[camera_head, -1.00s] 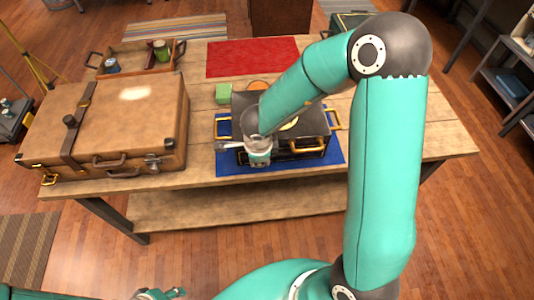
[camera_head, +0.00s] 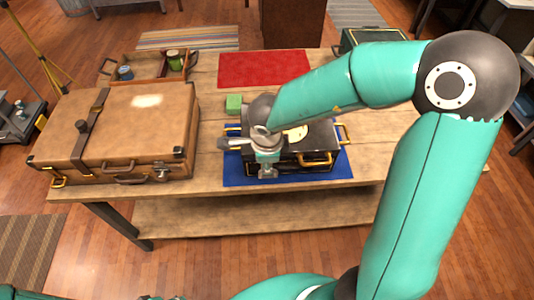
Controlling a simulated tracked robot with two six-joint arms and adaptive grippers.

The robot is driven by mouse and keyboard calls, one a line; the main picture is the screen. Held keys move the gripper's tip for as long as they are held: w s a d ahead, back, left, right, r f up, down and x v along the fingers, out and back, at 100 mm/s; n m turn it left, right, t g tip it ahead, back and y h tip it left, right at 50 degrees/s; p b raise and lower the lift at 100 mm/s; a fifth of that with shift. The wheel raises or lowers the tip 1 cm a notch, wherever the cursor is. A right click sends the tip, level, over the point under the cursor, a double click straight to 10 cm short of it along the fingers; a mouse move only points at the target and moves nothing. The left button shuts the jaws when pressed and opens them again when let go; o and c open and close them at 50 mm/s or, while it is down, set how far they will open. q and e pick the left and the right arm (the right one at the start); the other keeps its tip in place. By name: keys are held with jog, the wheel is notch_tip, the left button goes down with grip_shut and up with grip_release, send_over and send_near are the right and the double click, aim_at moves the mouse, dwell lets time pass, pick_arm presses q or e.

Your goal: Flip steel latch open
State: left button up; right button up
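A brown suitcase (camera_head: 125,125) lies closed on the left of the table, with a small silver-coloured latch (camera_head: 161,174) on its front right. A black case with gold handles (camera_head: 310,145) sits on a blue mat (camera_head: 335,170); its front left is hidden behind my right gripper. My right gripper (camera_head: 267,174) points down at the front of the black case. Whether its fingers touch the case or a latch there, and how far they are apart, I cannot tell. My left gripper (camera_head: 160,297) is barely visible at the bottom edge, its fingers cut off.
A green block (camera_head: 233,103) stands behind the black case. A red cloth (camera_head: 262,68) lies at the back, and an open wooden tray (camera_head: 148,68) with small jars stands at the back left. A dark green box (camera_head: 370,40) is at the back right. The table's right side is clear.

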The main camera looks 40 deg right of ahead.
jog(key=v, duration=0.4)
jog(key=shift+s, duration=0.1)
dwell(0.8)
